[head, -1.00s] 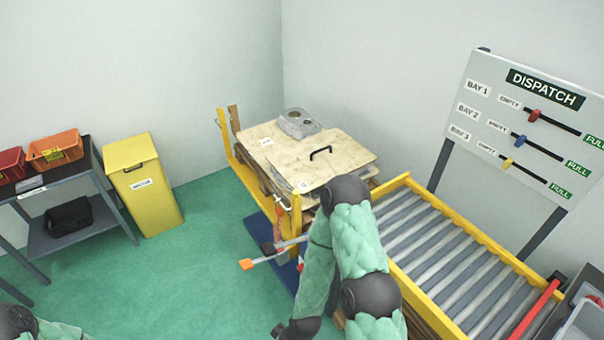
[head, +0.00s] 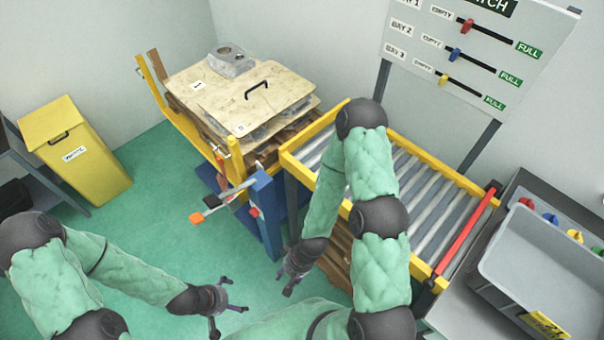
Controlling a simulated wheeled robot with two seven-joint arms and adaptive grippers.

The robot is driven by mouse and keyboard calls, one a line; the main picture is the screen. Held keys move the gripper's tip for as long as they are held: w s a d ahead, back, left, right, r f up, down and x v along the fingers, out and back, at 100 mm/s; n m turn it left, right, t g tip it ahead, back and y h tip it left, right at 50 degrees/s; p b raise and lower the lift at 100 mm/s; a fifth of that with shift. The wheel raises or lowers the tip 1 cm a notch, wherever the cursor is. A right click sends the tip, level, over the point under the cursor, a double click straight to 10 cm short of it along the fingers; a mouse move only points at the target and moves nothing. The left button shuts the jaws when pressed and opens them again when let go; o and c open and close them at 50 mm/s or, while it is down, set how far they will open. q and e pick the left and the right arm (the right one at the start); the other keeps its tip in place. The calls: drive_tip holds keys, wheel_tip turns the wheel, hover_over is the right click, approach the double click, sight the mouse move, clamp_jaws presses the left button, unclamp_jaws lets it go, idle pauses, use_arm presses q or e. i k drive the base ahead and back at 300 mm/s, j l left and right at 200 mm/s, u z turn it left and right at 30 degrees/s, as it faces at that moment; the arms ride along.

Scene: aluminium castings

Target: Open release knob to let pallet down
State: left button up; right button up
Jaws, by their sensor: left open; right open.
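The pallet (head: 272,160) sits on a lift with yellow posts (head: 195,134) and a blue column (head: 267,208). It carries a wooden board (head: 215,95) with a black handle. A grey lever with an orange end (head: 197,217) and a black end sticks out from the lift's front. A small red knob (head: 253,211) shows on the blue column; I cannot tell whether it is open. My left gripper (head: 230,306) is open and empty, low in front of the lift. My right gripper (head: 284,283) is open and empty, just right of and below the blue column, apart from the knob.
A roller conveyor (head: 420,190) with yellow rails and a red bar (head: 468,235) lies right of the lift. A grey bin (head: 510,262) stands at the right. A yellow waste bin (head: 85,150) stands at the left. Green floor is clear between it and the lift.

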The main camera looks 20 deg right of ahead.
sight(254, 210)
drive_tip(key=i+l+z, duration=0.1)
drive_tip(key=l+z, duration=0.25)
drive_tip(key=k+j, duration=0.1)
drive_tip(key=k, duration=0.9)
